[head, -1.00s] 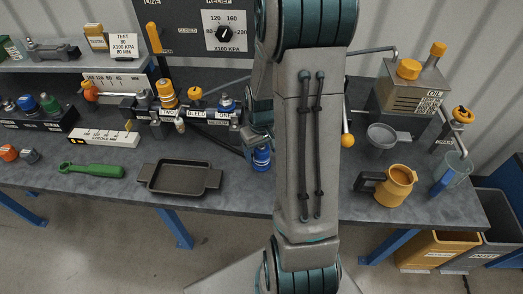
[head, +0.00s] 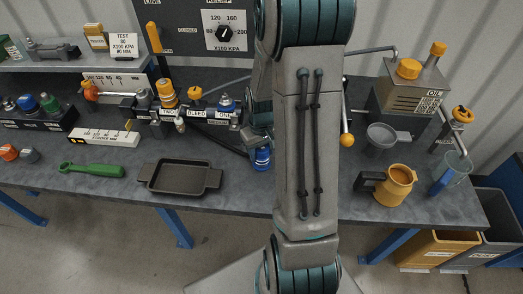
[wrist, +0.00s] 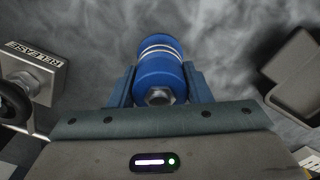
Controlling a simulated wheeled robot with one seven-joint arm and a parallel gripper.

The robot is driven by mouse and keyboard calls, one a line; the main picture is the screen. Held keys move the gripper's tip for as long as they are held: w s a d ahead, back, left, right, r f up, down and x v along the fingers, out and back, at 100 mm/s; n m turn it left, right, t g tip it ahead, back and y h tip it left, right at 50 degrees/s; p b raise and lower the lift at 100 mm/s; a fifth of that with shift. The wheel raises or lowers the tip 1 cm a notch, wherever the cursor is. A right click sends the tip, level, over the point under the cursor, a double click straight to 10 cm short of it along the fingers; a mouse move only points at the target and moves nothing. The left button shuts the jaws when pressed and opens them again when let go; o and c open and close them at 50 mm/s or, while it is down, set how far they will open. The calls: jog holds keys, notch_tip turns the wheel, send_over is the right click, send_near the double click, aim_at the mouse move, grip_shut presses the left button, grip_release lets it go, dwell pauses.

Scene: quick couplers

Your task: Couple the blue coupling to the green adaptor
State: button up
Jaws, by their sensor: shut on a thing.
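My gripper (wrist: 159,88) is shut on the blue coupling (wrist: 160,68), which has pale rings and a metal nut facing the wrist camera. The blue coupling also shows in the head view (head: 262,159), low over the grey worktop just left of my arm. I cannot tell whether it touches the worktop. My gripper is mostly hidden behind my arm in the head view. A green fitting (head: 50,104), which looks like the green adaptor, stands in the dark rack at the far left, well away from my gripper.
The valve manifold (head: 208,118) stands behind the coupling. An orange jug (head: 397,184), a funnel (head: 383,137) and an oil can (head: 409,88) stand right of my arm.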

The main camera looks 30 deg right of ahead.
jog(key=shift+r+p, duration=1.4)
jog(key=shift+r, duration=0.7)
jog(key=shift+r+p, duration=1.4)
jog(key=shift+r, duration=0.65)
jog(key=shift+f, duration=0.1)
